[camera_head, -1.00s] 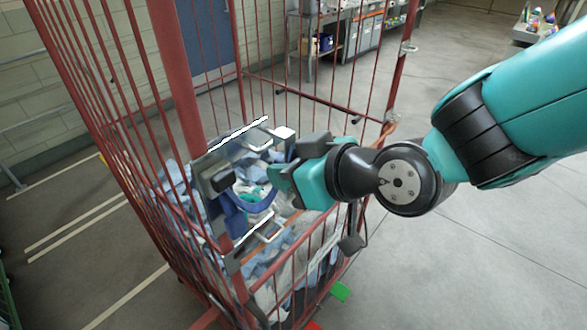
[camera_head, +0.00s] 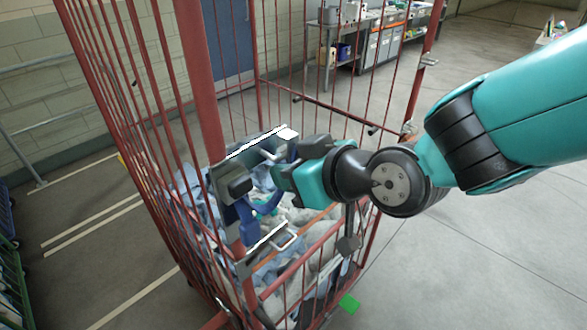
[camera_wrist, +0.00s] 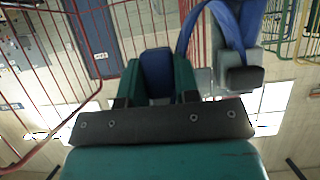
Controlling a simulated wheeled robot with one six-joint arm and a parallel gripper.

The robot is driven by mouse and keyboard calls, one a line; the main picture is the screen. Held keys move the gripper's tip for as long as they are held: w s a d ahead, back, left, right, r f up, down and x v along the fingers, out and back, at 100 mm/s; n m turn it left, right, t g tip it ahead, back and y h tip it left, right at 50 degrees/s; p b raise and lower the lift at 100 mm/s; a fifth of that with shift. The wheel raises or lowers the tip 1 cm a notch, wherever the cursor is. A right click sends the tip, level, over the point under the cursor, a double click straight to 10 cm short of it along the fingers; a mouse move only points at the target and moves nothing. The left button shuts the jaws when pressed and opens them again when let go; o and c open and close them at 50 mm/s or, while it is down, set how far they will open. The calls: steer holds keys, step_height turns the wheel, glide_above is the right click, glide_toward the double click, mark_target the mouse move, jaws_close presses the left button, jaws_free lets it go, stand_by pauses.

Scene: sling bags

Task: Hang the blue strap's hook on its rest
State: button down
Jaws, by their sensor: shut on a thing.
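My gripper (camera_head: 281,178) is shut on a blue piece (camera_wrist: 157,72) of the strap, seen between its teal fingers in the wrist view. The blue strap (camera_head: 249,224) hangs in a loop beside a grey panel on the red cage. In the wrist view, the strap (camera_wrist: 236,25) curves from near my gripper to a dark block (camera_wrist: 244,78). That dark block (camera_head: 240,185) is on the panel, left of my gripper. I cannot tell which is the rest. The hook's shape is hidden.
The red cage (camera_head: 202,80) has tall bars around my gripper and holds crumpled blue and white cloth (camera_head: 310,262). A workbench (camera_head: 375,45) stands far behind. The floor right of the cage is clear.

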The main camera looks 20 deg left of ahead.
steer(key=shift+f+b, duration=1.05)
steer(key=shift+b, duration=0.1)
steer(key=shift+c, duration=1.9)
jaws_free()
steer(key=shift+d, duration=0.15)
steer(key=s+d+b, duration=0.2)
steer(key=d+b, duration=0.1)
steer(key=d, duration=0.3)
steer(key=shift+s, duration=0.35)
steer(key=shift+d, duration=0.15)
